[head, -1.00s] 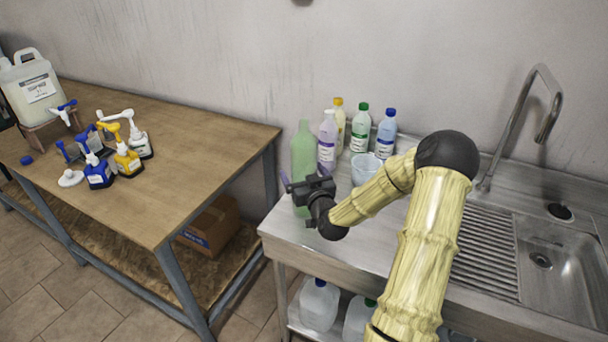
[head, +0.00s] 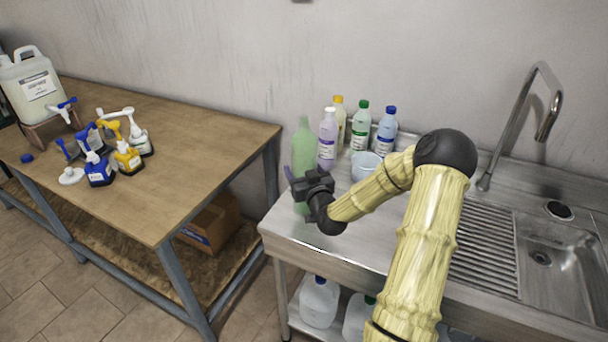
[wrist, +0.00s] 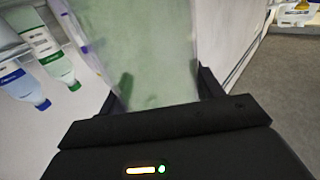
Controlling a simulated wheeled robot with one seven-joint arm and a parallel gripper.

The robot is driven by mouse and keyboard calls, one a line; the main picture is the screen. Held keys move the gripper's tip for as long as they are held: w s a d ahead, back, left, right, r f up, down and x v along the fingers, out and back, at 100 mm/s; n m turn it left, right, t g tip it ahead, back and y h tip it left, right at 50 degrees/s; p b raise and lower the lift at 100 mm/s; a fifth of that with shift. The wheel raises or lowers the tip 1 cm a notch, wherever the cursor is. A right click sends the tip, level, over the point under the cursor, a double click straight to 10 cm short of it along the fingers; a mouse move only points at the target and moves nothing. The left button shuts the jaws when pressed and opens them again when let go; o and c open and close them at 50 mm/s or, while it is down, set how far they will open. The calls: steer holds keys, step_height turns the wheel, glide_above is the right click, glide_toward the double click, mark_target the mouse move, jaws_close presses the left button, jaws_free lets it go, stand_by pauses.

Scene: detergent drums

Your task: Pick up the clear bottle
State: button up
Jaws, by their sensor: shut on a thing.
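The clear bottle (head: 303,152) is tall, see-through and green-tinted, and stands upright at the left end of the steel sink counter (head: 370,233). My gripper (head: 302,186) is around its lower part, with the jaws shut on it. In the wrist view the bottle (wrist: 145,50) fills the middle, between the two dark fingers of my gripper (wrist: 158,92). My gripper hides part of the bottle's lower body in the head view. I cannot tell whether its base touches the counter.
A bottle with purple liquid (head: 327,140) stands close right of the clear bottle. Several capped bottles (head: 360,128) and a clear beaker (head: 365,166) stand behind my arm. The sink (head: 570,265) is at right. A wooden bench (head: 190,140) with pump bottles is at left, across a gap.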

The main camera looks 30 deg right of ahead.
mark_target(302, 139)
step_height(302, 139, up, 10)
steer(key=shift+r, duration=0.1)
stand_by(0.6)
stand_by(0.7)
